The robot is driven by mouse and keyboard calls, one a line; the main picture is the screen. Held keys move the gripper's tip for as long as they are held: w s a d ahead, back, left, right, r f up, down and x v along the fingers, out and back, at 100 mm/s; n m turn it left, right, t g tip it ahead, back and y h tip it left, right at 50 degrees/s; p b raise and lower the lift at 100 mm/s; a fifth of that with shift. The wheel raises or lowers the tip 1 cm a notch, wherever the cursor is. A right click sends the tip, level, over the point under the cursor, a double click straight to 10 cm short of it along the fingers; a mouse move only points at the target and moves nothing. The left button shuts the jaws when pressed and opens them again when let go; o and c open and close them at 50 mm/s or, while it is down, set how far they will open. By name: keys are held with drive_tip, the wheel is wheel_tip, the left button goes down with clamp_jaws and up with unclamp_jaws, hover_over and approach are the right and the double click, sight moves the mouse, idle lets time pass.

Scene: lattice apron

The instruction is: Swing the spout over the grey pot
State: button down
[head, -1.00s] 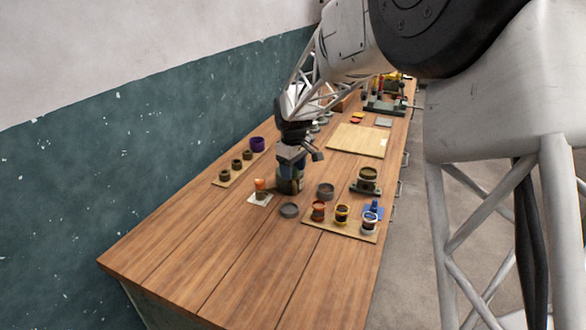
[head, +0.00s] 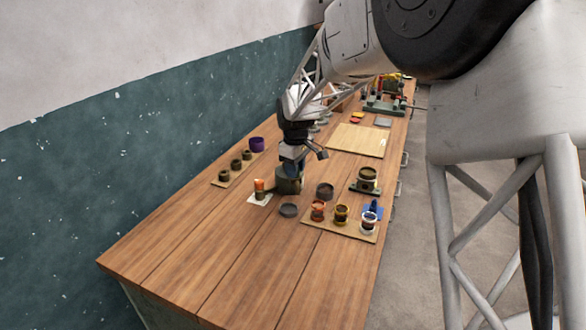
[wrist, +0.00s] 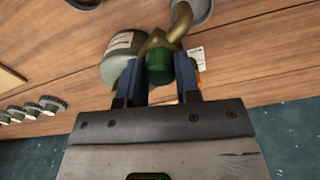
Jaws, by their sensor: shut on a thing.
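A brass curved spout (wrist: 180,24) comes off the fitting beside a grey-green canister (wrist: 118,65) with a pale label. My gripper (wrist: 160,78) is shut on a green knob (wrist: 158,66) at the base of the spout, with one blue finger on each side. The grey pot (wrist: 200,9) is at the top edge of the wrist view, cut off by the frame. The spout's far end overlaps it in that view; I cannot tell the height between them. In the head view the grey pot (head: 289,209) stands in front of the canister (head: 290,184), under my gripper (head: 293,166).
A darker round pot (head: 325,190) stands right of the canister. An orange item (head: 259,187) on a white card is to its left. A board (head: 310,226) with several paint pots is at the front right. Small pots (head: 236,165) line the wall side. The near tabletop is clear.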

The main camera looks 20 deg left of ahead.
drive_tip(key=w+d+n, duration=0.3)
drive_tip(key=w+n, duration=0.4)
drive_tip(key=n, duration=0.4)
drive_tip(key=shift+w+d, duration=0.15)
drive_tip(key=shift+d, duration=0.2)
idle(0.3)
drive_tip(key=c, duration=0.8)
unclamp_jaws()
drive_tip(key=shift+r, duration=0.2)
